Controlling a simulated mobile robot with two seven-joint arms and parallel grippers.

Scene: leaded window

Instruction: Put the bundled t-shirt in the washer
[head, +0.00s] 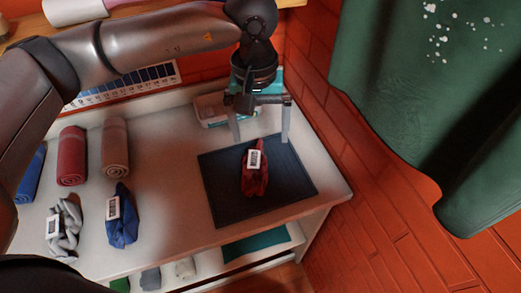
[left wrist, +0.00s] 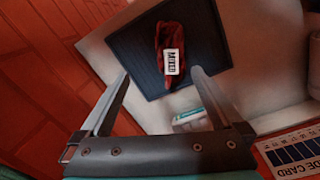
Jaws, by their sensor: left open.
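A red cloth bundle (head: 255,178) with a white barcode tag lies on a dark blue mat (head: 221,205) on the white table. A blue tagged bundle (head: 124,217) and a grey tagged bundle (head: 67,224) lie on the table to the left. I cannot tell which bundle is the t-shirt. My left gripper (head: 260,130) is open and empty, pointing down above the back of the mat, apart from the red bundle. In the left wrist view the red bundle (left wrist: 168,37) lies beyond the open fingers (left wrist: 160,77). No washer shows. My right gripper is out of view.
A white and teal box (head: 213,111) is behind the mat. A green curtain (head: 400,90) hangs at right. A lower shelf holds a teal cloth (head: 256,244).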

